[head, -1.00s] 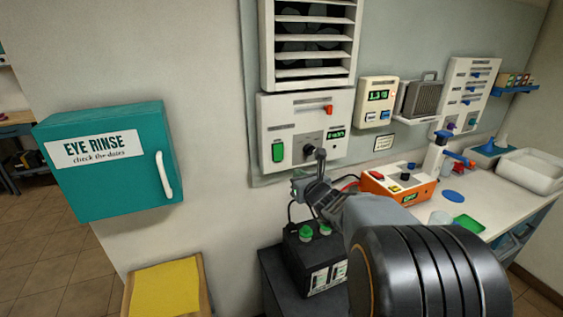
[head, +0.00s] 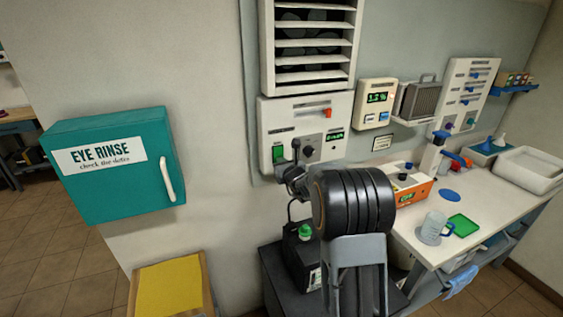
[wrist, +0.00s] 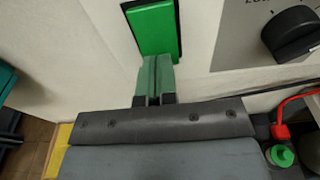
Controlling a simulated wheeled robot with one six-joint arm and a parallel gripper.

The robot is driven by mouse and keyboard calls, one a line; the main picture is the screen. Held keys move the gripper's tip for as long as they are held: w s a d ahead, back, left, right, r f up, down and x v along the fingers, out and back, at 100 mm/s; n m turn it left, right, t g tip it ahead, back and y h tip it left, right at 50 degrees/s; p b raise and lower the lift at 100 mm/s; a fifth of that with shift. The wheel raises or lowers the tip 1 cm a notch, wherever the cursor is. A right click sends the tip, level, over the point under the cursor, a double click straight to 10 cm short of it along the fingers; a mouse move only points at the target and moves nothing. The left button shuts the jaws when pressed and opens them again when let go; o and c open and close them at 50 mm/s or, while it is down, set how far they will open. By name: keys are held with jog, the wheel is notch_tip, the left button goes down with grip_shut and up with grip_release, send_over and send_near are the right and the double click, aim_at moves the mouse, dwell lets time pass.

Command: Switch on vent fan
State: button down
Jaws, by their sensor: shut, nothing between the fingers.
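The vent fan (head: 310,45) is a white louvred unit high on the wall, with dark round shapes behind the slats. Below it is a white control panel (head: 270,112) with a green rocker switch (head: 278,154), a black knob (head: 308,151), a red lever (head: 328,113) and a small green-lit display (head: 334,136). My gripper (head: 295,146) is shut and empty, just right of the green switch in the head view. In the wrist view the shut fingertips (wrist: 155,65) overlap the lower end of the green switch (wrist: 153,25); I cannot tell whether they touch it. The knob (wrist: 290,32) is to their right.
A teal eye rinse cabinet (head: 105,190) with a white handle projects from the wall at left. A black battery box with a green cap (head: 305,231) stands below the panel. An orange-sided charger (head: 415,190) and a jug (head: 432,228) are on the right-hand bench.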

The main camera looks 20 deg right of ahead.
jog(key=shift+w+f, duration=0.1)
dwell(0.3)
jog(key=s+f+b, duration=0.1)
jog(key=s+b, duration=0.5)
jog(key=s, duration=0.7)
jog(key=shift+s+f+b, duration=0.3)
jog(key=shift+s+f, duration=0.05)
dwell(0.4)
